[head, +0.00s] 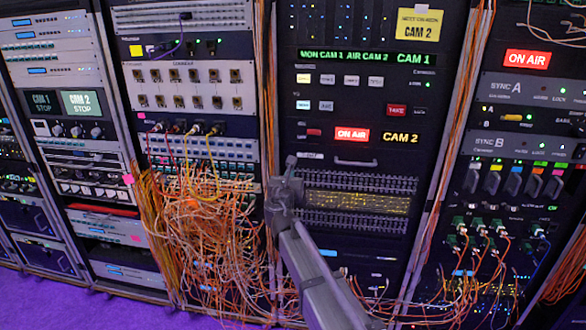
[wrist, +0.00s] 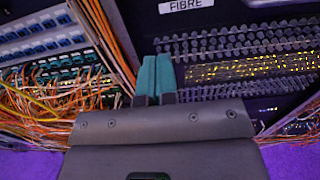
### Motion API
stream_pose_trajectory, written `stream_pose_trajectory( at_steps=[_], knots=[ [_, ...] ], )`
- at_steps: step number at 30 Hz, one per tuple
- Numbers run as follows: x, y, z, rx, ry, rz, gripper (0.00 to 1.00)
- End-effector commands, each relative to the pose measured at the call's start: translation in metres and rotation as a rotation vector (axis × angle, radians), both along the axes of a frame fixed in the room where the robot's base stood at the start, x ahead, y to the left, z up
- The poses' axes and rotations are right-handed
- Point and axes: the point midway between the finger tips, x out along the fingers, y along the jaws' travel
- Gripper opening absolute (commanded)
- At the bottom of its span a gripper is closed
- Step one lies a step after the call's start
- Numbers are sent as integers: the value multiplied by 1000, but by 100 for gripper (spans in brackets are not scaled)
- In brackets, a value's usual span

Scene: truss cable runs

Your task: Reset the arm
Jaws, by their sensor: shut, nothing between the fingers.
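My gripper shows in the wrist view (wrist: 154,72), with two teal fingertips side by side, shut, with nothing between them. It lies in front of the gap between a bundle of orange cables and a dark panel with rows of connectors and yellow lights. In the head view my grey arm rises from the bottom centre to its end in front of the racks, left of the yellow-lit panel (head: 357,203). The fingertips cannot be made out clearly there. Whether they touch anything cannot be told.
A dense tangle of orange and white cables (head: 205,235) hangs left of my arm. Orange cable bundles run down between the racks. The fibre label (wrist: 186,5) is above the connector rows (wrist: 245,40). Purple floor (head: 60,308) is clear at the lower left.

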Motion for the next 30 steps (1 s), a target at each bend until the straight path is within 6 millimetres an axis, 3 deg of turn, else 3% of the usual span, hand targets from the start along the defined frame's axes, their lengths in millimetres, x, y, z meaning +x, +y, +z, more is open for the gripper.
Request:
stream_pose_trajectory(
  at_steps=[6,8,10,14,17,18,21,24,26,30],
  knots=[
    [-4,-1,0,66,-7,-12,0],
    [-6,-10,-4,202,-8,-63,0],
    [-21,-32,-18,505,6,-189,0],
    [-89,-101,-74,1226,31,-632,0],
    [-159,-148,-119,1661,1,-1074,0],
    [-192,-161,-134,1802,-20,-1272,0],
    [-271,-182,-158,2030,-71,-1765,0],
    [-328,-196,-161,2116,-56,-2105,0],
    [-338,-210,-160,2154,-63,-2155,0],
    [-333,-229,-160,2171,-115,-2171,0]
  ],
)
